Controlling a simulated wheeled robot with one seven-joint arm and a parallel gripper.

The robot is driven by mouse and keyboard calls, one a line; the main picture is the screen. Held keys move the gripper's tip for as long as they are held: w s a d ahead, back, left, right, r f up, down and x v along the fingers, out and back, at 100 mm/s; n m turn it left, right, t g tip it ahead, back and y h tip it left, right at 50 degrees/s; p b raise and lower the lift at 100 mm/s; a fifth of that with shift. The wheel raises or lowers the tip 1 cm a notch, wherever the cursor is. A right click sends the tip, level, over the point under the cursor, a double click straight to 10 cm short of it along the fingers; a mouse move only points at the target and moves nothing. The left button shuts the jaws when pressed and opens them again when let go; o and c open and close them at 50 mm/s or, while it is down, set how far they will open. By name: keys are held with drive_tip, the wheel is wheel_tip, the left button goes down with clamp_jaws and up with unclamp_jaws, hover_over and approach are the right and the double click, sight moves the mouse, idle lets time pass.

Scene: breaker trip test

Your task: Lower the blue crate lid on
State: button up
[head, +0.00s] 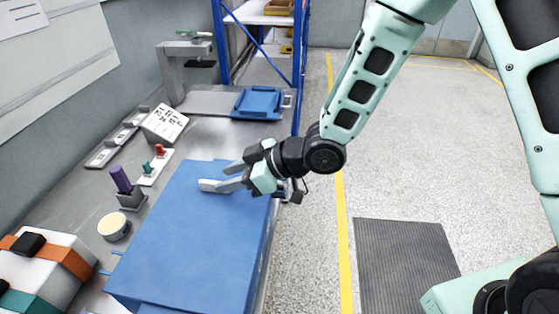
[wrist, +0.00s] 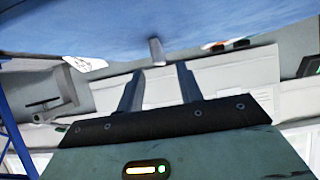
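A large blue crate with a flat blue lid (head: 185,235) fills the near bench in the head view; its lid surface also spans the top of the wrist view (wrist: 230,22). I cannot tell whether the lid sits fully down on the crate. My gripper (head: 218,176) is just over the lid's far part, reaching in from the right. In the wrist view its two fingers (wrist: 158,72) stand apart with nothing between them. A small grey tab (wrist: 155,51) shows against the blue surface beyond the fingertips. Contact with the lid cannot be made out.
A smaller blue tray (head: 257,102) lies at the back of the bench. Left of the crate stand a purple-handled item (head: 121,180), a round cream-topped pot (head: 113,227) and a white-and-orange case (head: 48,262). Open floor with a yellow line (head: 340,210) lies right.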

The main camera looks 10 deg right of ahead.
drive_tip(key=v, duration=1.2)
drive_tip(key=shift+d+r+p, duration=0.15)
drive_tip(key=shift+d+p, duration=0.15)
drive_tip(key=shift+p, duration=0.05)
drive_tip(key=s+d+r+m+g+h, duration=0.1)
drive_tip(key=s+m+g+h, duration=0.1)
drive_tip(key=s+h, duration=0.3)
drive_tip(key=s+d+r+m+g+h, duration=0.1)
drive_tip(key=s+m+h, duration=0.3)
drive_tip(key=s, duration=0.9)
drive_tip(key=shift+s+d+r+g+h, duration=0.25)
drive_tip(key=shift+d+r+g+h, duration=0.1)
drive_tip(key=shift+d+g+h, duration=0.45)
